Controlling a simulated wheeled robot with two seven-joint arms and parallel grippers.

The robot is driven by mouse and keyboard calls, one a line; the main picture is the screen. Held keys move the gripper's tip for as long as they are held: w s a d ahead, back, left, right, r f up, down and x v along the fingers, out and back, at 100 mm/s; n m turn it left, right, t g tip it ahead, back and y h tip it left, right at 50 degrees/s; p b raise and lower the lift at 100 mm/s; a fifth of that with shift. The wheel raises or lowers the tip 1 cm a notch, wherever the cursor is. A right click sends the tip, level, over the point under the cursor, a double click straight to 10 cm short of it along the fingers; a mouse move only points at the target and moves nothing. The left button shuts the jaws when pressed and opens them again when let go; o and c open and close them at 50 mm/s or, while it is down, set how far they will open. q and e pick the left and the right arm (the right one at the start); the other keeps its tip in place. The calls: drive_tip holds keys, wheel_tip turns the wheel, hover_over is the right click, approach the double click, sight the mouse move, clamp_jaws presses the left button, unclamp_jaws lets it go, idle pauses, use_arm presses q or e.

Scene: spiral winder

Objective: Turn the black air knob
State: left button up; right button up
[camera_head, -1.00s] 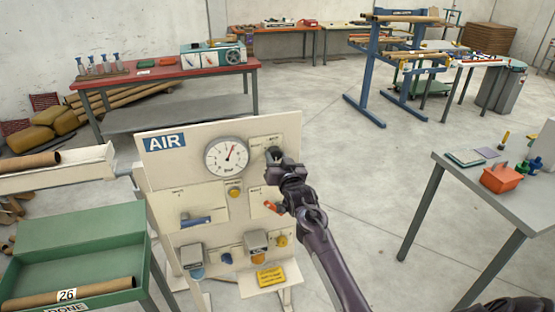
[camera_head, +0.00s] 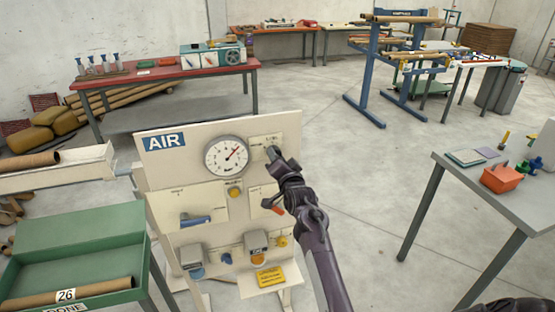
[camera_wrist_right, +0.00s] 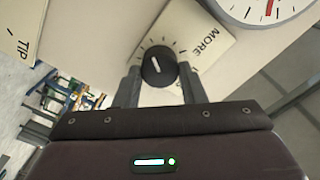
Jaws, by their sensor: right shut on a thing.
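The black air knob (camera_wrist_right: 158,67) is on a pale plate (camera_wrist_right: 205,40) with tick marks and the word MORE. Its white pointer line is tilted slightly in the right wrist view. My right gripper (camera_wrist_right: 160,82) is shut on the knob, one finger at each side. In the head view my right gripper (camera_head: 274,155) is at the upper right of the AIR panel (camera_head: 290,125) and mostly hides the knob. A round white gauge (camera_head: 226,157) with a red needle is left of it. My left gripper is not in view.
A green tray (camera_head: 80,240) stands at left, a grey table (camera_head: 500,190) at right.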

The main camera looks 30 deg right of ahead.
drive_tip(key=shift+m, duration=1.1)
drive_tip(key=o, duration=1)
drive_tip(key=b+v, duration=0.2)
drive_tip(key=v, duration=0.5)
drive_tip(key=shift+s, duration=0.4)
